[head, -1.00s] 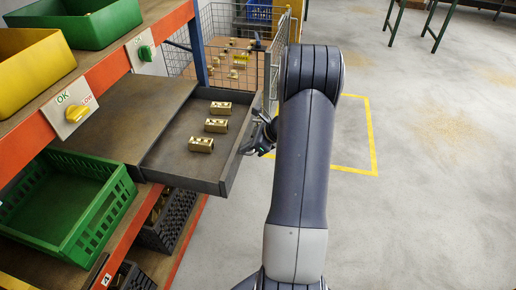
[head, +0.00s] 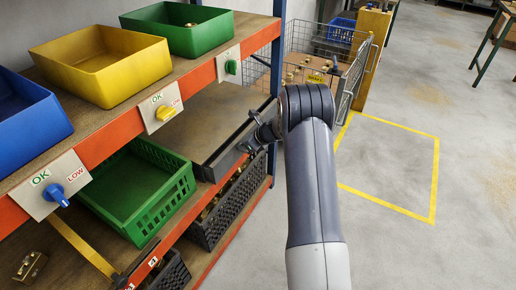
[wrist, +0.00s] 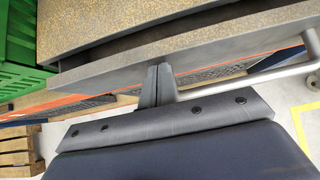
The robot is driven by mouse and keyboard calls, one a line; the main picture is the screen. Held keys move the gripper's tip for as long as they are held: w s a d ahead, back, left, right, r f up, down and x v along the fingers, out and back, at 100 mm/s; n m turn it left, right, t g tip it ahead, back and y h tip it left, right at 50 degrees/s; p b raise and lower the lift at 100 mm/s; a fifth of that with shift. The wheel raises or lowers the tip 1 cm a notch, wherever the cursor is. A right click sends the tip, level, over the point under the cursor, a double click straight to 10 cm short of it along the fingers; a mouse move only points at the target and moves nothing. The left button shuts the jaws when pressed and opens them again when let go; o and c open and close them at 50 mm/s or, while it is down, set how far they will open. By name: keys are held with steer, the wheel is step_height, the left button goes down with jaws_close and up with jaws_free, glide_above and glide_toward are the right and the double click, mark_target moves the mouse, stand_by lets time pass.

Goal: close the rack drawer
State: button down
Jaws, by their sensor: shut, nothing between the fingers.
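The rack drawer (head: 228,153) is a dark grey tray under a brown board (head: 215,112) in the head view. It is mostly pushed in, with only a narrow dark strip showing behind its front. The drawer front (wrist: 220,46) crosses the wrist view, with a slim gap between it and the board. A metal bar handle (wrist: 245,82) runs along the front at right. My gripper (wrist: 157,82) is shut and empty, its fingertips at the drawer front and seemingly touching it. In the head view my gripper (head: 256,136) is partly hidden by my arm. The brass blocks inside are hidden.
A green crate (head: 140,190) stands on the shelf left of the drawer. Yellow (head: 100,65) and green (head: 185,28) bins sit above. A wire cage (head: 330,60) stands behind. The floor at right, with a yellow outline (head: 434,180), is clear.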

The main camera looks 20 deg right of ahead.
steer(key=shift+w+a, duration=0.8)
steer(key=shift+w, duration=0.1)
steer(key=shift+w+r, duration=0.1)
steer(key=shift+a+r, duration=0.1)
steer(key=shift+r, duration=0.05)
steer(key=s+d+r, duration=0.6)
steer(key=s+d, duration=0.1)
steer(key=s, duration=0.1)
steer(key=shift+s+d+r, duration=0.3)
steer(key=shift+s, duration=0.1)
